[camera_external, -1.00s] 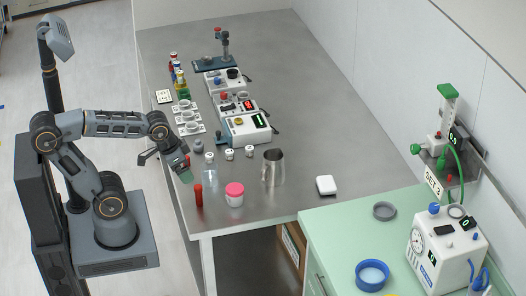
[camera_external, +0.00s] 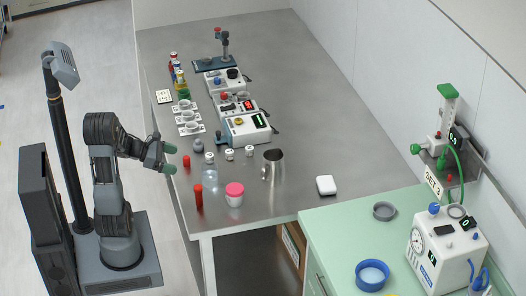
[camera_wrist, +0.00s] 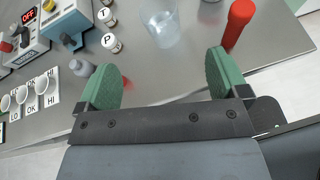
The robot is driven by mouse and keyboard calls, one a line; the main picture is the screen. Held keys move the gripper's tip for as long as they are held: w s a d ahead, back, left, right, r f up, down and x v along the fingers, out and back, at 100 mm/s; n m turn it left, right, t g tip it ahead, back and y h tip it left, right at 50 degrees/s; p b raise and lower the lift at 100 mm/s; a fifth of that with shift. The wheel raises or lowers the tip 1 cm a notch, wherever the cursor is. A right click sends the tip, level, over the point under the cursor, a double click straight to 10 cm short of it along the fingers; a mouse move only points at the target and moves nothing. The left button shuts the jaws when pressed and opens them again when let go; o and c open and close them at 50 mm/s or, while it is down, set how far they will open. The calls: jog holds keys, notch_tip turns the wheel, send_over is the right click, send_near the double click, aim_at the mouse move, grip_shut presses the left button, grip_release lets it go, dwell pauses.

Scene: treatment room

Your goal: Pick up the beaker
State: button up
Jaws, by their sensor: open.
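A clear glass beaker (camera_external: 210,186) stands upright near the left edge of the steel table, faint against the metal. It also shows at the top of the wrist view (camera_wrist: 163,27), cut off by the frame edge. My gripper (camera_external: 168,158) is at the table's left edge, up and left of the beaker in the external view. In the wrist view my gripper (camera_wrist: 165,80) has its two green fingers wide apart with nothing between them. The beaker is beyond the fingertips, roughly in line with the gap, and not touched.
A red tube (camera_external: 199,196) and a pink-lidded jar (camera_external: 234,194) stand close to the beaker. Small labelled vials (camera_external: 229,154) and a metal jug (camera_external: 273,167) are nearby. A small red item (camera_external: 186,161) sits near my fingers. The right part of the table is mostly clear.

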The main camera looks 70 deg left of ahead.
aim_at(209, 167)
jog(key=shift+n, duration=0.5)
jog(key=x, duration=0.9)
jog(key=b+x, duration=0.1)
jog(key=x, duration=0.3)
jog(key=shift+w+r, duration=0.2)
jog(key=shift+w, duration=0.35)
jog(key=c, duration=1.1)
